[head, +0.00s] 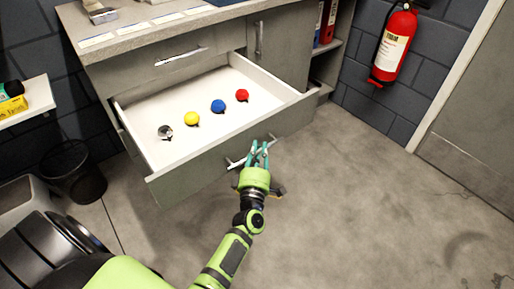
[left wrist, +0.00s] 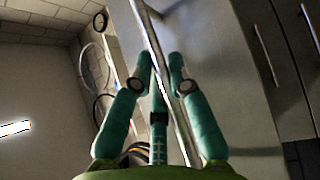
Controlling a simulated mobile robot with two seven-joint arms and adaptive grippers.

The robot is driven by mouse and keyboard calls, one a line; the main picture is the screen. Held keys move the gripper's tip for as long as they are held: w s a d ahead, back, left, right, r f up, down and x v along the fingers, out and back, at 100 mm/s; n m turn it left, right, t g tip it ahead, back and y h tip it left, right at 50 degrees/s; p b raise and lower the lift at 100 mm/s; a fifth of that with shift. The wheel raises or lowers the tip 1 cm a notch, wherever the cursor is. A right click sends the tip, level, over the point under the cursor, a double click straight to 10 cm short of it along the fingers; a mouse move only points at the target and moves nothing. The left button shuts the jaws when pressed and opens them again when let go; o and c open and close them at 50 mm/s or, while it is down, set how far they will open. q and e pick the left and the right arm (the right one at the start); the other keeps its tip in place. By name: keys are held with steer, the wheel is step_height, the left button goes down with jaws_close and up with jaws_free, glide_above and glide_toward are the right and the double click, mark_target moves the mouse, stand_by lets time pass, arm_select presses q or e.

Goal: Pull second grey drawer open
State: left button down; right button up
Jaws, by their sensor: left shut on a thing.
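The second grey drawer (head: 225,155) is pulled well out of the grey cabinet in the head view, and its white inside shows. Its bar handle (head: 236,163) is on the front panel. My left gripper (head: 260,150) is at this handle, with its teal fingers shut around it. In the left wrist view the fingers of the left gripper (left wrist: 163,75) close on the metal handle bar (left wrist: 156,38), which runs between them. The drawer holds a grey knob-like thing (head: 165,131), a yellow one (head: 192,118), a blue one (head: 218,106) and a red one (head: 242,95). My right gripper is not in view.
The top drawer (head: 180,65) above is shut. A fire extinguisher (head: 395,45) hangs on the dark block wall at right. A black waste bin (head: 75,175) stands left of the cabinet. The concrete floor (head: 370,190) in front and to the right is clear.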

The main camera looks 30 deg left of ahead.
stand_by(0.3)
arm_select(q)
steer(key=c, duration=1.4)
jaws_free()
steer(key=shift+s, duration=0.1)
steer(key=v, duration=1.2)
